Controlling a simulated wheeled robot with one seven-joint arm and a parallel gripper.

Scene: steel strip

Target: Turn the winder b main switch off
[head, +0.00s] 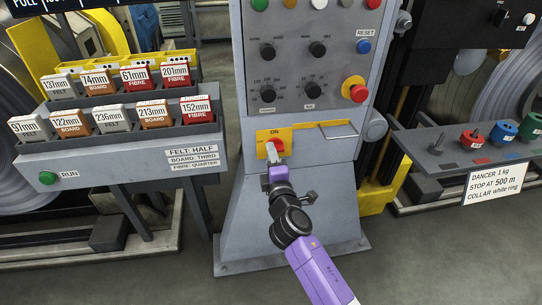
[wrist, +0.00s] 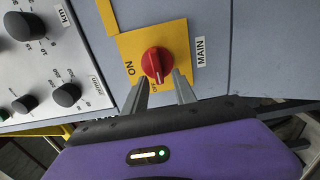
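The main switch is a red rotary knob (wrist: 156,62) on a yellow plate (wrist: 128,45) with "ON" printed on the plate and a "MAIN" label beside it. In the wrist view, the knob's ridge runs roughly up and down, its lower end near a small mark that is hard to read. In the head view, the knob (head: 276,146) sits low on the grey cabinet's front, partly hidden by my gripper (head: 274,158). In the wrist view, my gripper (wrist: 160,76) is open, its fingers apart at the knob's near edge. I cannot tell whether they touch it.
The grey cabinet (head: 300,110) also carries a red emergency button (head: 355,89), a blue reset button (head: 364,47) and black dials. A metal handle (head: 337,131) juts out right of the switch. A rack of labelled blocks (head: 110,150) stands left, a shelf (head: 440,150) right.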

